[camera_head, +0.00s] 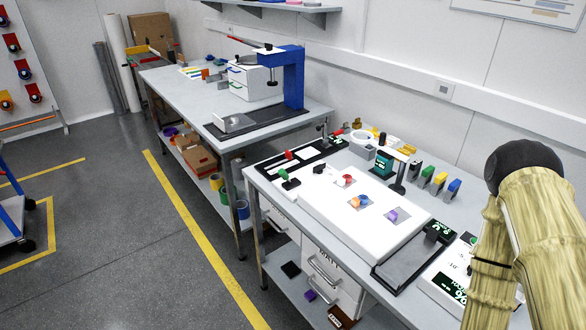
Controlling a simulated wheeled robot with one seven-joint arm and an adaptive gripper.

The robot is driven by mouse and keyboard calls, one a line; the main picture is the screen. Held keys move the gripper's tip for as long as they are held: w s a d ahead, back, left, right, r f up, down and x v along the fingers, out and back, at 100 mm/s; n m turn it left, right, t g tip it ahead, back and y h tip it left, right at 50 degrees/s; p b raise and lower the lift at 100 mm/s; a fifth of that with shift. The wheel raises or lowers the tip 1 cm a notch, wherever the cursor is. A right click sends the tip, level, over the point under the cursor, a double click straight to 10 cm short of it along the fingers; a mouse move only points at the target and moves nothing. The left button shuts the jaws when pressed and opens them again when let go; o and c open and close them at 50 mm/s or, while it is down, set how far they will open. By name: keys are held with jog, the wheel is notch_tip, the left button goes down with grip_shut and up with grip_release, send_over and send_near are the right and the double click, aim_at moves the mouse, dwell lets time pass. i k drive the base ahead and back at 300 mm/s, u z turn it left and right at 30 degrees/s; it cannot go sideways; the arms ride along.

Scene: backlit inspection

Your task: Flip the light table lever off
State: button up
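The light table is most likely the bright white panel (400,232) on the near bench, at the middle right of the head view. Small coloured parts lie on it. At its left end is a small black piece (319,169), and just beyond the panel are a green-topped handle (284,174) and a red-topped one (289,154). I cannot tell for certain which of these is the light table lever, or its position. My arm in its tan cover fills the right edge; my gripper is out of view.
A black tray (400,272) and a white scale-like device (440,282) are at the panel's near right. A teal device (384,163) on a stand and several coloured blocks (440,181) line its back. A blue press (291,78) stands on the farther bench. Open floor (100,230) lies left.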

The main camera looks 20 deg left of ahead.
aim_at(282, 172)
jog(key=z, duration=1.15)
jog(key=k, duration=1.45)
jog(key=u, duration=1.7)
jog(key=i, duration=1.05)
